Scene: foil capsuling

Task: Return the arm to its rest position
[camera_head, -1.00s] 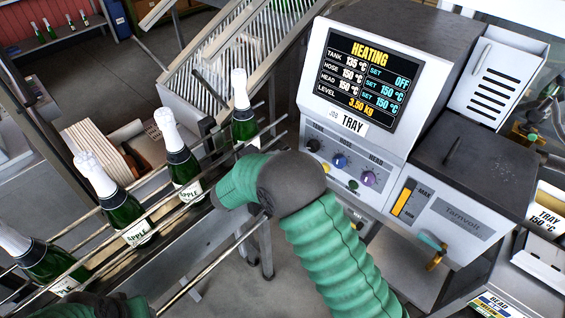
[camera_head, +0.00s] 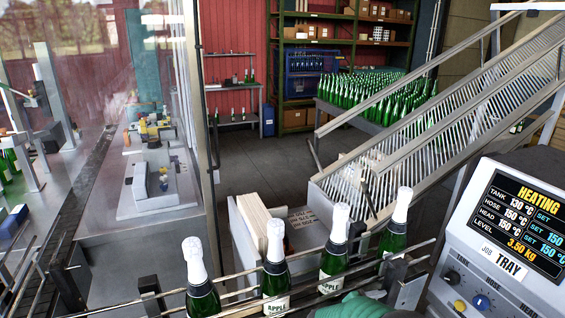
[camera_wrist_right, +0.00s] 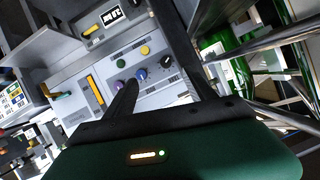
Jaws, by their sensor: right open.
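My right gripper (camera_wrist_right: 152,62) shows in the right wrist view with its two dark fingers spread and nothing between them. Beyond the fingers is the front panel of the heating unit, with its coloured knobs (camera_wrist_right: 140,73). In the head view, only a green piece of my arm (camera_head: 352,306) shows at the bottom edge, in front of the bottle rail. The right gripper itself is not seen there. My left gripper is in neither view. The heating unit (camera_head: 458,238) stands at the right, its screen (camera_head: 522,225) reading HEATING.
Several green bottles with white foil tops, such as one bottle (camera_head: 275,275), stand in a row along the metal rail (camera_head: 235,275). A slatted chute (camera_head: 440,150) rises behind them. A glass-walled machine (camera_head: 165,185) is at the left. Open floor (camera_head: 262,165) lies beyond.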

